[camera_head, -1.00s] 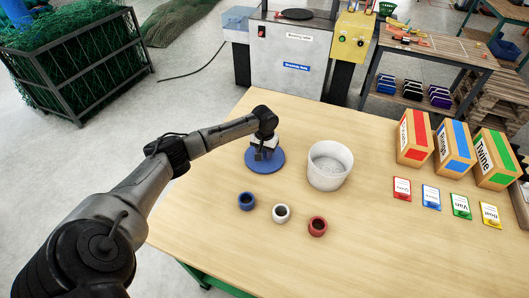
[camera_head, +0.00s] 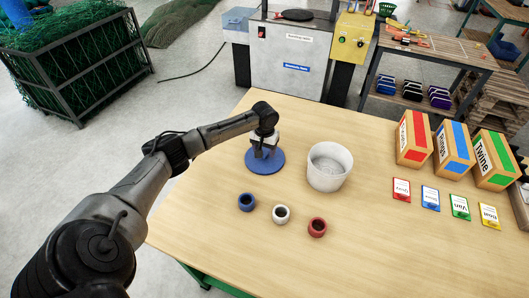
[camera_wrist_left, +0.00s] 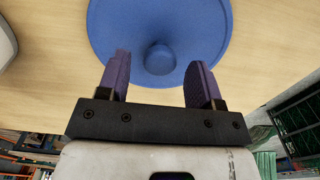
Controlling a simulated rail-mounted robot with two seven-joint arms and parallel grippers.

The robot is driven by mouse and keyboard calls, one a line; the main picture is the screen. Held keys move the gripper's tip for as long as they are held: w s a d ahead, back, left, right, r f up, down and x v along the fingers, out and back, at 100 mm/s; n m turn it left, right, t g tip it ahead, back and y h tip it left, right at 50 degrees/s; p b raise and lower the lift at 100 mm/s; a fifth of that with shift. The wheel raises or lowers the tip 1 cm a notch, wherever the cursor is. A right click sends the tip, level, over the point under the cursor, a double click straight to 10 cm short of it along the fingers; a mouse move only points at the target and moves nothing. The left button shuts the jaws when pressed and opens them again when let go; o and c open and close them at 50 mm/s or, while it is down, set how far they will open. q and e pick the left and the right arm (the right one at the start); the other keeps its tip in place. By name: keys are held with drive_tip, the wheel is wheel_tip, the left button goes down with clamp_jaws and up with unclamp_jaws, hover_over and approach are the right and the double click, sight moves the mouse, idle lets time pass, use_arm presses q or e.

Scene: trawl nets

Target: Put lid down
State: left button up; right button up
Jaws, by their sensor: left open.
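The round blue lid (camera_head: 265,166) lies flat on the wooden table, left of the white tub (camera_head: 330,166). In the left wrist view the lid (camera_wrist_left: 120,35) shows a round knob (camera_wrist_left: 159,59) at its middle. My left gripper (camera_head: 265,152) is just above the lid, and it also shows in the left wrist view (camera_wrist_left: 160,75). Its two fingers stand apart, one on each side of the knob, with clear gaps to it. The tub has no lid on it and looks open at the top. My right gripper is not in view.
A blue cup (camera_head: 246,202), a white cup (camera_head: 281,214) and a red cup (camera_head: 317,227) stand in front of the lid and tub. Coloured cards and three boxes, including the Twine box (camera_head: 495,160), are at the right. The table's front is clear.

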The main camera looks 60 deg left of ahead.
sight(265, 152)
use_arm(q)
wheel_tip(265, 152, up, 10)
drive_tip(key=p, duration=0.2)
idle(0.8)
